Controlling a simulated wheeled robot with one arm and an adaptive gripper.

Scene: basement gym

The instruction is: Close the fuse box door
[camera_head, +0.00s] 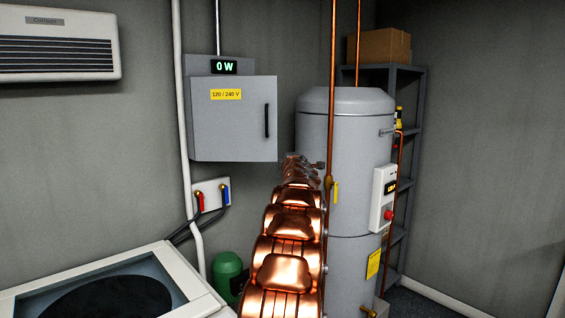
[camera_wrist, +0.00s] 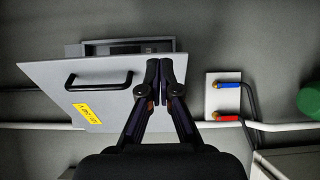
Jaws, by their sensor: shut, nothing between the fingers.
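The grey fuse box door (camera_head: 225,130) carries a yellow voltage label and a dark bar handle (camera_head: 266,120) near its right edge. In the wrist view the door (camera_wrist: 115,85) stands partly open, away from the fuse box (camera_wrist: 95,49), and part of the dark interior (camera_wrist: 130,47) shows past the handle-side edge. My gripper (camera_wrist: 166,80) is shut and empty, beside the door's lower edge. I cannot tell whether it touches the door. In the head view my gripper (camera_head: 305,168) is small, below and right of the door; its fingers are hard to make out.
A grey water heater (camera_head: 345,140) with copper pipes stands right of the fuse box. A valve plate (camera_head: 210,193) with red and blue levers is below it. A white pipe (camera_head: 181,110) runs along its left. A white top-loading appliance (camera_head: 190,285) and green cylinder (camera_head: 227,275) stand lower left.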

